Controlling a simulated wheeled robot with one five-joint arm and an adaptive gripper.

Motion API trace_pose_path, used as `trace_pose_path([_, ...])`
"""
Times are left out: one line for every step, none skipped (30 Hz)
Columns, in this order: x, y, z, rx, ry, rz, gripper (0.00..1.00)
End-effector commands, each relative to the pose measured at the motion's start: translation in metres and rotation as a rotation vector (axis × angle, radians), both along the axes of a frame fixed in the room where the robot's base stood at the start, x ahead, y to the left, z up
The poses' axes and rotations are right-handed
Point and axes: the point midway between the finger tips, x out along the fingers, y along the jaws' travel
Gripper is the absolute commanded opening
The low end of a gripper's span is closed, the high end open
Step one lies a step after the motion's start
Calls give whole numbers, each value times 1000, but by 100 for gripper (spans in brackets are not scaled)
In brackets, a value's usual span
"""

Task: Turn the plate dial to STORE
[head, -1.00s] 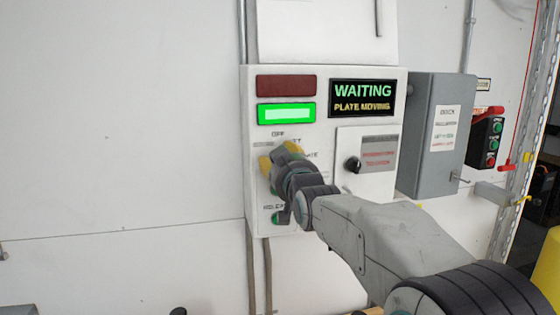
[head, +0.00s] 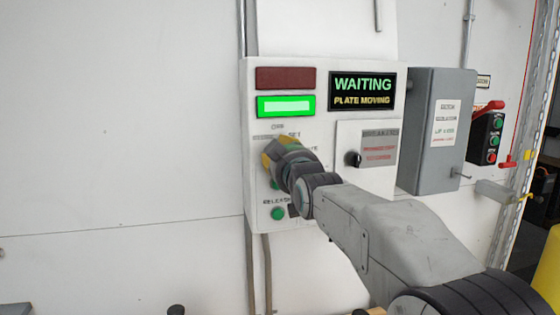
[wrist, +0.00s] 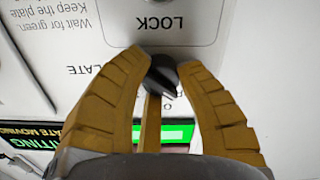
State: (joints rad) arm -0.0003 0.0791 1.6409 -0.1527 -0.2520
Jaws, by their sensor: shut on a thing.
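My gripper (head: 270,160) is at the left part of the white control panel (head: 325,128), covering the dial in the head view. In the wrist view, my gripper's yellow fingers (wrist: 164,70) are closed around the dark dial knob (wrist: 163,76), touching it on both sides. A pale mark shows on the knob. The printed word LOCK (wrist: 167,22) appears upside down beyond the knob, with PLATE partly hidden beside the left finger. The display (head: 362,94) reads WAITING, PLATE MOVING. STORE is not readable in either view.
A green lamp (head: 286,106) is lit under a dark red lamp (head: 285,78). A green button (head: 278,213) sits below my gripper. A smaller black knob (head: 353,158) is to the right. A grey box (head: 434,130) juts out beside the panel. The wall at left is clear.

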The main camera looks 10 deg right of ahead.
Motion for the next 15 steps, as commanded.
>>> trace_pose_path([1,0,-4,-12,8,0,0])
trace_pose_path([1,0,-4,-15,8,0,0])
trace_pose_path([1,0,-3,-16,9,0,0])
trace_pose_path([1,0,-3,-16,9,0,0])
trace_pose_path([1,0,-3,-16,9,0,0])
trace_pose_path([1,0,-3,-16,10,-1,0])
trace_pose_path([1,0,-3,-15,10,-1,0])
trace_pose_path([1,0,-3,-15,10,-1,0])
trace_pose_path([1,0,-4,-15,10,-1,0])
trace_pose_path([1,0,-4,-15,10,-1,34])
trace_pose_path([1,0,-4,-15,10,-1,37])
trace_pose_path([1,0,-3,-14,10,-1,41])
trace_pose_path([1,0,-3,-14,9,0,43])
trace_pose_path([1,0,-3,-14,8,0,46])
trace_pose_path([1,0,-3,-14,8,0,50])
